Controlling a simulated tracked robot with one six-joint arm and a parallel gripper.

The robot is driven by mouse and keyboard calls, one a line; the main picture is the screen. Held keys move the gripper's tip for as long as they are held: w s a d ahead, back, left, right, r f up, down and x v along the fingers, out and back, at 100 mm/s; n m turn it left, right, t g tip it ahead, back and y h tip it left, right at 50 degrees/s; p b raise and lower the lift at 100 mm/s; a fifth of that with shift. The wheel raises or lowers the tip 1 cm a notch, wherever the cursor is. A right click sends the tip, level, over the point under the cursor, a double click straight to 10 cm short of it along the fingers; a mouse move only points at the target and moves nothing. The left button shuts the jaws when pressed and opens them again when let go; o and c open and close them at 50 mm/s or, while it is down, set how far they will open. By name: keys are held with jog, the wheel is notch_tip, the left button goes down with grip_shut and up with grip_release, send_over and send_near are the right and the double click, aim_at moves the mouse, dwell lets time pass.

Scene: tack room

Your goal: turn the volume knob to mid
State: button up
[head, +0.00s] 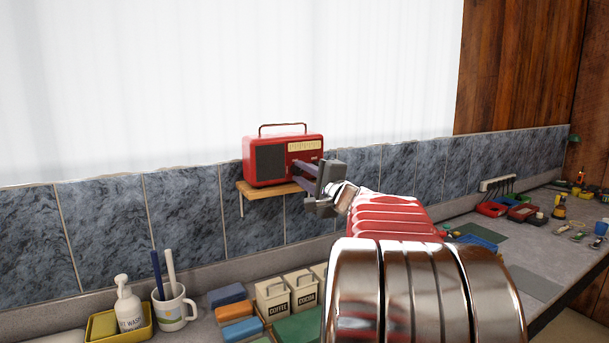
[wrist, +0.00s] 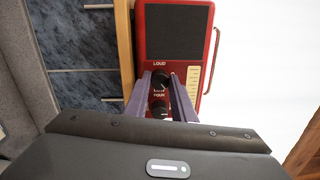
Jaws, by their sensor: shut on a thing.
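The red radio (head: 250,140) with a dark speaker grille and a pale dial stands upright on a small wooden shelf (head: 262,192) against the tiled wall. It also shows in the wrist view (wrist: 208,45), turned on its side. There a black knob (wrist: 161,82) sits by the label LOUD, with a second dark knob (wrist: 158,107) beside it. My gripper (head: 297,172) reaches the radio's front from the right. In the wrist view its two purple fingers (wrist: 161,77) lie on either side of the LOUD knob, shut on it. The knob's pointer direction is too small to read.
Below on the counter are a mug (head: 174,312) with brushes, a soap bottle (head: 128,305) in a yellow tray, and canisters (head: 272,298). A power strip (head: 497,183) and small tools lie at the right.

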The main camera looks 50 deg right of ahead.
jog(key=m, duration=0.6)
jog(key=shift+w+f+m+h, duration=0.1)
jog(key=shift+f+m+h, duration=0.1)
jog(key=shift+m+h, duration=0.15)
jog(key=m, duration=0.3)
jog(key=m+h, duration=0.1)
jog(key=m, duration=0.3)
jog(key=shift+g, duration=0.4)
jog(key=m, duration=0.6)
jog(key=shift+m, duration=0.35)
jog(key=m, duration=0.6)
jog(key=shift+g, duration=0.4)
jog(key=o, duration=1.1)
jog(key=shift+r, duration=0.25)
jog(key=shift+c, duration=0.2)
